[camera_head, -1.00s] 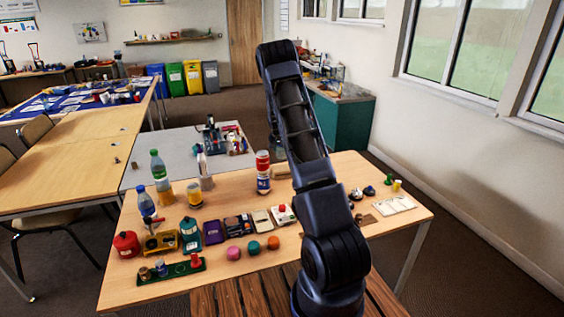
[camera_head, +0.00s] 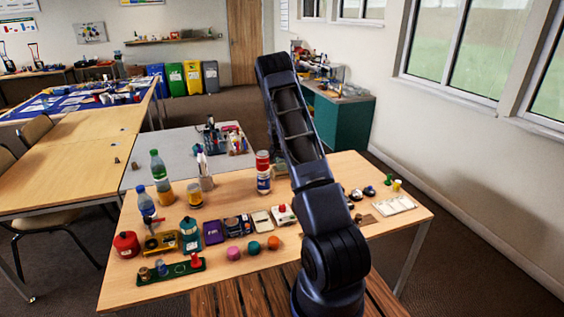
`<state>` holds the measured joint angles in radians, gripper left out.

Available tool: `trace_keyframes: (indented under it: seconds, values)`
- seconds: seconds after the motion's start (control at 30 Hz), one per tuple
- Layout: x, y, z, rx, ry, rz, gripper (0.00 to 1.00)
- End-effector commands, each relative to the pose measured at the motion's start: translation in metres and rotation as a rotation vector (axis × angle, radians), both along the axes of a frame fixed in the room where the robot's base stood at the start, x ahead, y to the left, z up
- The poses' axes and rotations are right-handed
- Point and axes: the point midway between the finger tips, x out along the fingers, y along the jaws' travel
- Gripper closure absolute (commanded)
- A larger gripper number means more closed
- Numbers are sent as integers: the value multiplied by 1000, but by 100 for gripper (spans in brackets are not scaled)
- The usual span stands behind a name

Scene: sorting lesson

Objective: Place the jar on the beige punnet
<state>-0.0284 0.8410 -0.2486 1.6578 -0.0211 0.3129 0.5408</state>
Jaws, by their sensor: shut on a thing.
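My arm rises in front of the camera and bends down on its far side, so it hides most of my gripper (camera_head: 275,148). Only a dark part of it shows left of the arm, above the back of the wooden table. A small greenish, glassy thing, seemingly the jar (camera_head: 280,161), shows just below it, and the gripper is shut on it. A beige patch, seemingly the punnet (camera_head: 281,171), shows low beside the arm, under the jar. Whether jar and punnet touch is hidden.
Stacked cans (camera_head: 263,172) stand close left of the gripper. Bottles (camera_head: 146,204), a red pot (camera_head: 126,244), a green tray (camera_head: 171,271) and several small items crowd the table's left and middle. A white tray (camera_head: 394,205) lies at the right.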

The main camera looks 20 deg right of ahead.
Motion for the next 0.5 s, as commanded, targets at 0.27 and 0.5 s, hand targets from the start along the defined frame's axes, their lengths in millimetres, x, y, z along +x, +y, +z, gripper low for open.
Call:
trace_keyframes:
  seconds: [0.27, 0.5]
  values:
    - [0, 0, -1, 0, 0, 0, 17]
    - [0, 0, 2, 0, 0, 0, 17]
